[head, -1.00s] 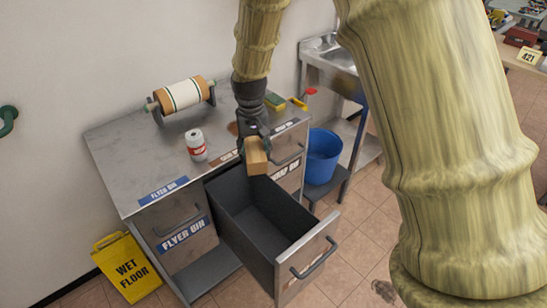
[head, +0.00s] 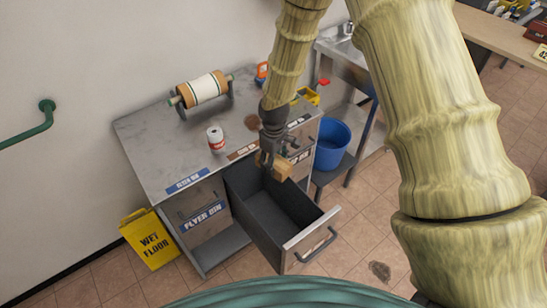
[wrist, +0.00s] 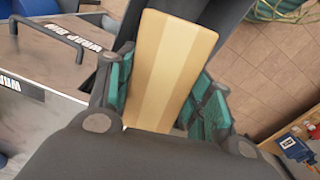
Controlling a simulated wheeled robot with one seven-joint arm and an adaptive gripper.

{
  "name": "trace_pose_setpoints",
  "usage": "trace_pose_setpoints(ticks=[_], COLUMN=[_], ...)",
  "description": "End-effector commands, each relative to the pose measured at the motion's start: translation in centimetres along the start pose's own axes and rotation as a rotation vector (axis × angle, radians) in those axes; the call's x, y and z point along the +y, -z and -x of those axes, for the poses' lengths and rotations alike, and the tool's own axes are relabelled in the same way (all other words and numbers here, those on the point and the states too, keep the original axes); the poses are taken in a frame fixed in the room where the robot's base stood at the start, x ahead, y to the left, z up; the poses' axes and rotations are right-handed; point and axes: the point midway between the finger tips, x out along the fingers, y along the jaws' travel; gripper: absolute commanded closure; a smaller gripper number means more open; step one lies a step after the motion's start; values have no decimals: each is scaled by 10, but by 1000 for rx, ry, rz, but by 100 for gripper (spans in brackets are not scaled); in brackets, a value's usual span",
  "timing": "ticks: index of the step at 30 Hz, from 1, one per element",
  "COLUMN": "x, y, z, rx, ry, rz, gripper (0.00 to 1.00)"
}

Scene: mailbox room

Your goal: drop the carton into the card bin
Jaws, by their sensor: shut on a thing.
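The carton (head: 280,170) is a small tan box with a paler stripe. My gripper (head: 268,160) is shut on it, and in the wrist view the carton (wrist: 166,70) stands between the two green-padded fingers. The drawer (head: 312,238) in the middle of the metal cabinet is pulled open, grey inside, and looks empty where I can see in. A brown label (head: 242,150) on the counter edge above it appears to read card bin. My gripper holds the carton above the back right part of this drawer. The drawer's far right inner corner is hidden.
Left is the shut flyer bin (head: 202,215); right is the shut wrap bin (wrist: 50,28). A can (head: 215,140) and a paper roll (head: 203,90) stand on the counter. A blue bucket (head: 332,145) and a yellow wet-floor sign (head: 150,240) flank the cabinet.

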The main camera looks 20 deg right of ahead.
Motion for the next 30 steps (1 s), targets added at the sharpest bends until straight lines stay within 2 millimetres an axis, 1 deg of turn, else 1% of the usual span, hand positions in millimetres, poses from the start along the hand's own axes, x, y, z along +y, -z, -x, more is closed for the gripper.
trace_pose_setpoints(ticks=[8, 15, 18, 22, 30], x=[0, 0, 0, 0, 0], y=[0, 0, 0, 0, 0], z=[-21, -46, -54, -59, -59], rx=[0, 0, 0, 0, 0], ry=[0, 0, 0, 0, 0], rz=[-1, -2, -2, -2, -3], gripper=[72, 72, 72, 72, 72])
